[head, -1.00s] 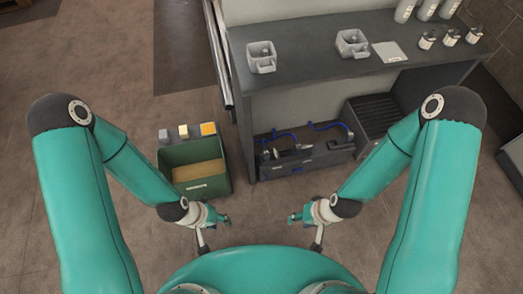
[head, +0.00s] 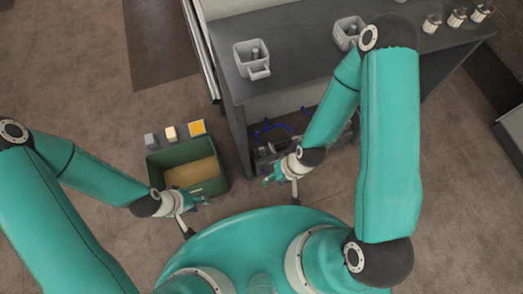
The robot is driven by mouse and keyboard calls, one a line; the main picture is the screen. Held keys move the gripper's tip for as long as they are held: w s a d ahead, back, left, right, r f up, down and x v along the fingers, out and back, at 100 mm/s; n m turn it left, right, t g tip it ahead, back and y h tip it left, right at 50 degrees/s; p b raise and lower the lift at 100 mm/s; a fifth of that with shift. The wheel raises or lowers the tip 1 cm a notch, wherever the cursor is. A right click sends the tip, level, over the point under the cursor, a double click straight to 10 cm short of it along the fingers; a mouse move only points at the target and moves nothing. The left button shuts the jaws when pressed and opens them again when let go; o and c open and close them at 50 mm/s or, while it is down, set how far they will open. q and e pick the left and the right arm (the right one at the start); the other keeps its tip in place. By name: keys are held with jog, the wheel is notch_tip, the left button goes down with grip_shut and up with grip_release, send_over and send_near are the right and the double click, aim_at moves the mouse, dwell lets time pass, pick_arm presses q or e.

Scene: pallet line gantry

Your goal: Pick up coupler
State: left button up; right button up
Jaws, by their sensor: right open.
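I cannot tell for sure which thing is the coupler. Blue hoses (head: 266,128) with dark fittings lie in a dark tray under the grey bench, partly hidden behind my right arm. Two grey square bins stand on the bench; the left bin (head: 243,50) holds a grey upright cylinder (head: 255,54), and the right bin (head: 343,42) is partly covered by my arm. My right gripper (head: 284,190) is open and empty, in front of the dark tray. My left gripper (head: 197,217) is open and empty, at the near right corner of the green crate.
The green crate (head: 221,184) stands on the floor left of the bench (head: 290,75). Small grey, cream and orange blocks (head: 196,128) sit at its back edge. Several small metal-topped jars (head: 457,17) stand at the bench's right.

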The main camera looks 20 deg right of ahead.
jog(key=o, duration=0.3)
jog(key=shift+f, duration=0.1)
jog(key=shift+o, duration=0.3)
jog(key=w+f+m+b, duration=0.2)
jog(key=f+b, duration=0.1)
jog(key=w+f+m+b, duration=0.1)
jog(key=f+b, duration=0.1)
jog(key=shift+d, duration=0.1)
jog(key=m+t+b, duration=0.2)
jog(key=m+b, duration=1.9)
jog(key=b, duration=0.3)
send_near(263, 149)
jog(key=shift+m+t+h, duration=0.3)
jog(key=b+x, duration=0.3)
jog(key=x, duration=0.4)
jog(key=shift+s+d+f+b, duration=0.1)
jog(key=shift+f+b, duration=0.2)
jog(key=b+x, duration=0.1)
jog(key=x, duration=0.1)
jog(key=b+x, duration=0.1)
jog(key=x, duration=0.1)
jog(key=shift+s+a+f, duration=0.15)
jog(key=shift+a+f, duration=0.05)
jog(key=shift+a, duration=0.25)
jog(key=shift+a+f+b, duration=0.1)
jog(key=shift+f+b, duration=0.15)
jog(key=shift+b, duration=0.05)
